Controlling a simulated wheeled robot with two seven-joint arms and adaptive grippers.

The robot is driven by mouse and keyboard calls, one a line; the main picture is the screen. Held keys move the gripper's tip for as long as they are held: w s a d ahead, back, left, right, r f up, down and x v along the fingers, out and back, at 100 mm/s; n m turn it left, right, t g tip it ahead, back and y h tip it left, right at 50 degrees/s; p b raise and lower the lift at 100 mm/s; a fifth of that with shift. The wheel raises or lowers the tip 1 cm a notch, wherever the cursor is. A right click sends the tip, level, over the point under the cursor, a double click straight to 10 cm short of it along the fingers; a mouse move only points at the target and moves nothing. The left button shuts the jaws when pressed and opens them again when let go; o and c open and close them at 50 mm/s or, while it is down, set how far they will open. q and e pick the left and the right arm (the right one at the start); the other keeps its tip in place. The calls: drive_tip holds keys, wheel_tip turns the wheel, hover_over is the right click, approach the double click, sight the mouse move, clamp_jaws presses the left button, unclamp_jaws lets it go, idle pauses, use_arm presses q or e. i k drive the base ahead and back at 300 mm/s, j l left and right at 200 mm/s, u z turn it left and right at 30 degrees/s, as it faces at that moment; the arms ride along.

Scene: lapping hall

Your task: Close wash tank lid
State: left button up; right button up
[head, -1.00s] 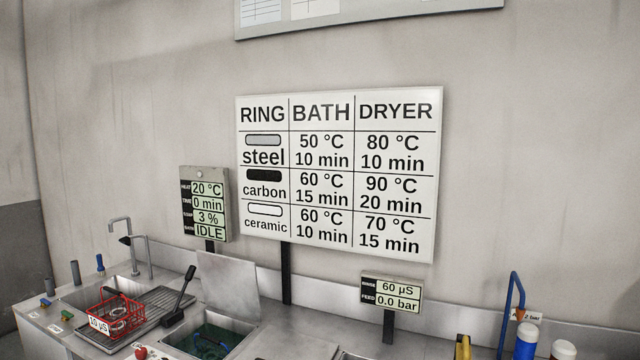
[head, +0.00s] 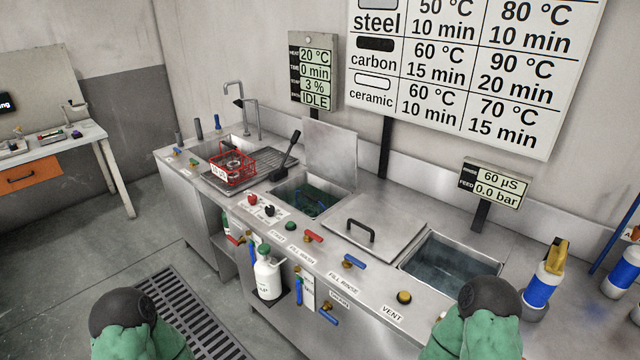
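The wash tank (head: 285,207) is open in the head view, with a dark blue-green interior and something like a basket or rack inside. Its grey metal lid (head: 330,150) stands raised at the tank's back edge, near upright and leaning towards the wall. A black lever-like handle (head: 287,156) sticks up at the tank's left side; I cannot tell if it joins the lid. Parts of my two arms show at the bottom edge, well short of the lid. Neither gripper shows.
A flat metal cover (head: 395,213) with a black handle lies right of the wash tank, beside an open water-filled tank (head: 448,268). A red wire basket (head: 232,168) sits left. Valves line the front edge. A blue-and-white bottle (head: 540,287) stands right.

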sight(331, 151)
drive_tip(key=i+j, duration=0.6)
drive_tip(key=j, duration=0.15)
drive_tip(key=i+j+u, duration=0.15)
drive_tip(key=i+j, duration=0.45)
drive_tip(key=j, duration=0.1)
